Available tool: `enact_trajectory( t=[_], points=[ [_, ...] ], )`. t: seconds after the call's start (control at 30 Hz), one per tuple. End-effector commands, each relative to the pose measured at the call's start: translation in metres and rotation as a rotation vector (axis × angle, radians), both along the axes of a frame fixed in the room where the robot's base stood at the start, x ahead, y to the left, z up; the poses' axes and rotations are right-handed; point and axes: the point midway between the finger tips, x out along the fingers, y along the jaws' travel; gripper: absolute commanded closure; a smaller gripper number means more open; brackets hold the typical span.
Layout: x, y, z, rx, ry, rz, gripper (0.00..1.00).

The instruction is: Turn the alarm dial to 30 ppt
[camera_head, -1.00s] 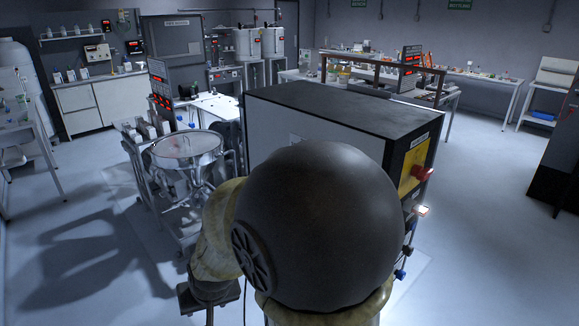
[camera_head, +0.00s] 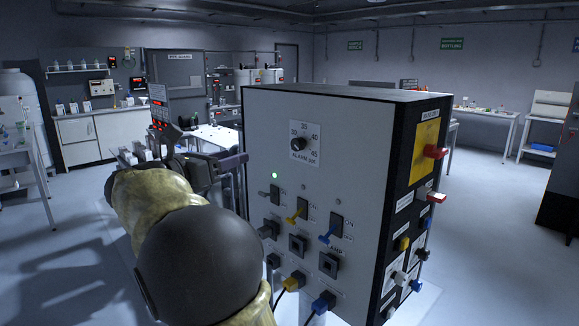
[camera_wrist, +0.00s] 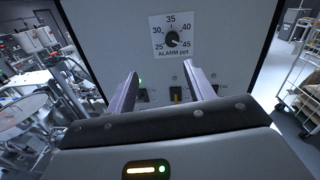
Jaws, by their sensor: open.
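The alarm dial (camera_head: 297,143) is a small dark round knob on a white label, high on the grey front panel of a large box. It also shows in the wrist view (camera_wrist: 172,38), with marks 25, 30, 35, 40 and 45 around it and "ALARM ppt" below. I cannot tell surely which mark its pointer faces. My gripper (camera_wrist: 160,70) is open and empty. Its two fingers point at the panel, with the dial beyond and above the fingertips, apart from them. In the head view my gripper (camera_head: 240,160) is left of the dial.
Below the dial the panel carries a lit green lamp (camera_head: 275,175), a yellow switch (camera_head: 297,213), a blue switch (camera_head: 330,232) and several plugs. A red knob (camera_head: 434,152) juts from the box's right side. Metal equipment stands at left in the wrist view.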

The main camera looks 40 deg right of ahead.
Motion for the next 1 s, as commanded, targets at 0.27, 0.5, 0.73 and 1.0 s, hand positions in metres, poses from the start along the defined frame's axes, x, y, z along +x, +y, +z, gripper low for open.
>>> enact_trajectory(
  t=[0.27, 0.5, 0.73, 1.0],
  points=[
    [-0.012, 0.002, -0.006, 0.049, -0.102, -0.081, 0.47],
    [-0.012, -0.002, -0.005, 0.047, -0.1, -0.081, 0.47],
    [-0.011, -0.027, -0.004, 0.045, -0.097, -0.082, 0.47],
    [-0.007, -0.074, -0.004, 0.046, -0.097, -0.083, 0.47]
  ],
)
